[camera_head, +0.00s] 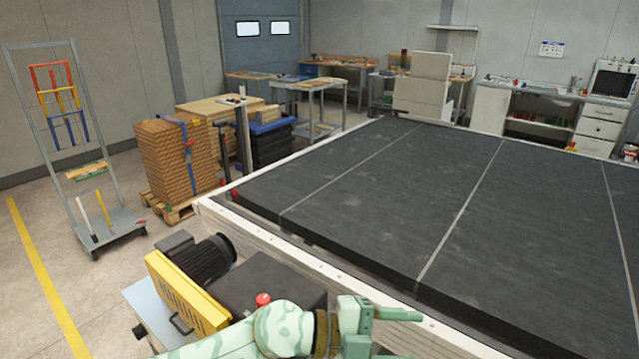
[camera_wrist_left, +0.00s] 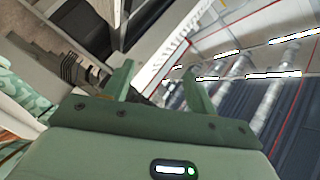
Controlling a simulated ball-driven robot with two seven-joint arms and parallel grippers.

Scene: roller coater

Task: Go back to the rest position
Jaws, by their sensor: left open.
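My left gripper (camera_head: 395,312) is pale green and shows at the bottom middle of the head view, on my camouflage-patterned arm. It is beside the near edge of the large dark machine bed (camera_head: 440,215). In the left wrist view the left gripper (camera_wrist_left: 158,78) has its two fingers spread apart, with nothing held between them. My right arm and right gripper do not show in either view.
A yellow guard (camera_head: 185,290) and a dark motor (camera_head: 207,258) stand left of my arm. A red button (camera_head: 263,299) is close to the arm. A pallet of stacked boards (camera_head: 178,160) and a tool trolley (camera_head: 75,140) stand further left. Shiny rollers (camera_wrist_left: 268,95) show in the wrist view.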

